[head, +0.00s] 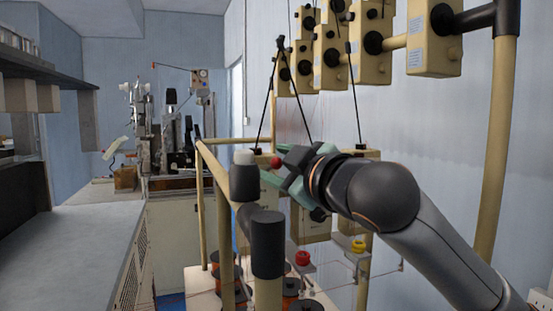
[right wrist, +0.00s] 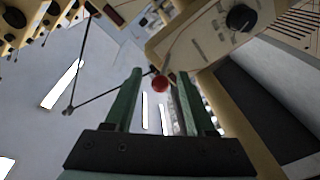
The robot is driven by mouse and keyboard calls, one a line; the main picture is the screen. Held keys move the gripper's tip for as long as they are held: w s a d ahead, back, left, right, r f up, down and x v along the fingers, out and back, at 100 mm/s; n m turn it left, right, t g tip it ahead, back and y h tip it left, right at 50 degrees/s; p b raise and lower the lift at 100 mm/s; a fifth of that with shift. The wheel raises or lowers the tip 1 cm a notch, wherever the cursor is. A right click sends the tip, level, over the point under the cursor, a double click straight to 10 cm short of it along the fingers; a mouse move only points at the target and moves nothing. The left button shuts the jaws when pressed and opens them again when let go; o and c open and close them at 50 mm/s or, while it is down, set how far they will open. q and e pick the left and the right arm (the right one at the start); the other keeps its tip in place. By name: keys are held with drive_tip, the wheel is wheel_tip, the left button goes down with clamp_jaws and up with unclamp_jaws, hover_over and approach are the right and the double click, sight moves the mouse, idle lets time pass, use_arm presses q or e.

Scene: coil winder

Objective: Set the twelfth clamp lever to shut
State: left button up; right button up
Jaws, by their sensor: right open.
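A small red ball knob (head: 276,162), which looks like the end of a clamp lever, shows at my right gripper's fingertips. My right gripper (head: 273,166) has green fingers and is open. In the right wrist view, the red knob (right wrist: 160,84) lies between the two spread fingers (right wrist: 158,76), with gaps on both sides. I cannot tell whether either finger touches it. The lever's arm is mostly hidden, and its number cannot be read. A cream box with a black knob (right wrist: 241,18) is close beyond the fingers. My left gripper is not in view.
Several cream boxes (head: 434,38) with black knobs hang on the frame at upper right. Thin black rods (head: 268,95) slant down near my gripper. A cream frame post (head: 495,140) stands right of my arm. A grey bench (head: 75,240) is at left.

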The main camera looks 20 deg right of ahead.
drive_tip(key=shift+c, duration=0.2)
clamp_jaws()
idle(0.3)
